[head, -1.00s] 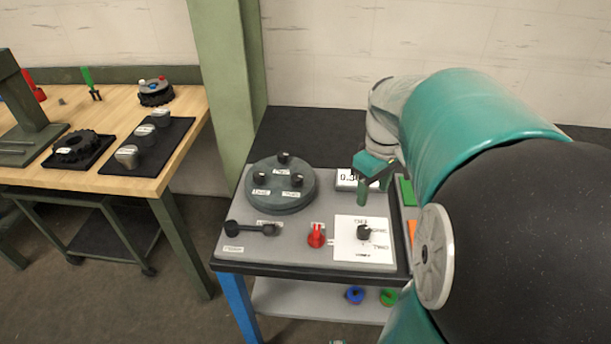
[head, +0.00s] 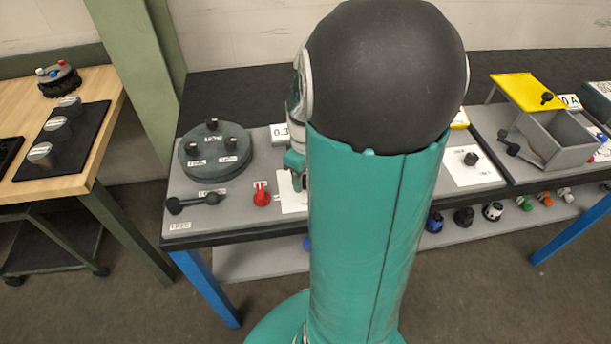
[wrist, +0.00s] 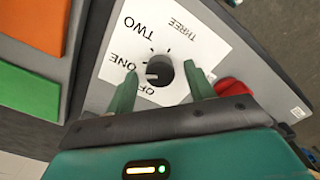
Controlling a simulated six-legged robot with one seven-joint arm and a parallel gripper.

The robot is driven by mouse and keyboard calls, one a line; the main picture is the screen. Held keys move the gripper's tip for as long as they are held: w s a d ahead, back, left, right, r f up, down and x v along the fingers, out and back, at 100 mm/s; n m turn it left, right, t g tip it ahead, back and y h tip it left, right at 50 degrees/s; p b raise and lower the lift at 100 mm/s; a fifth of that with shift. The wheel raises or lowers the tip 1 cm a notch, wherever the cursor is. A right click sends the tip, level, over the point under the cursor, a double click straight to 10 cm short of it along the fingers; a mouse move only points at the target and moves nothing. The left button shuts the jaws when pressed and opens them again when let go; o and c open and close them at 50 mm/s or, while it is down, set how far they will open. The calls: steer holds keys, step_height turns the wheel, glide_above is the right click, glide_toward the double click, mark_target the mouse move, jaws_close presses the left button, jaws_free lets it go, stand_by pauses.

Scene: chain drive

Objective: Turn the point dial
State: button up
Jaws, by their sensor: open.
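The point dial is a round dark knob (wrist: 160,74) on a white card (wrist: 190,40) printed OFF, ONE, TWO and THREE. In the wrist view a pale mark on the knob faces left, toward the OFF and ONE labels; I cannot tell exactly which it meets. My gripper (wrist: 161,68) is open, with its green fingers on either side of the knob in the picture. Whether they touch it is unclear. In the head view my arm hides the knob and most of the card (head: 291,200); only part of my gripper (head: 296,165) shows.
A red knob (head: 261,195) sits beside the card, close to one finger in the wrist view (wrist: 232,88). A round grey three-knob unit (head: 214,152) and a black lever (head: 195,202) are at left. Orange (wrist: 27,93) and green (wrist: 38,22) panels lie across the card's other side.

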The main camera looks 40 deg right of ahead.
steer(key=shift+f, duration=0.45)
steer(key=c, duration=1)
steer(key=shift+o, duration=0.2)
steer(key=shift+m, duration=0.4)
steer(key=m, duration=1.1)
steer(key=shift+r, duration=0.1)
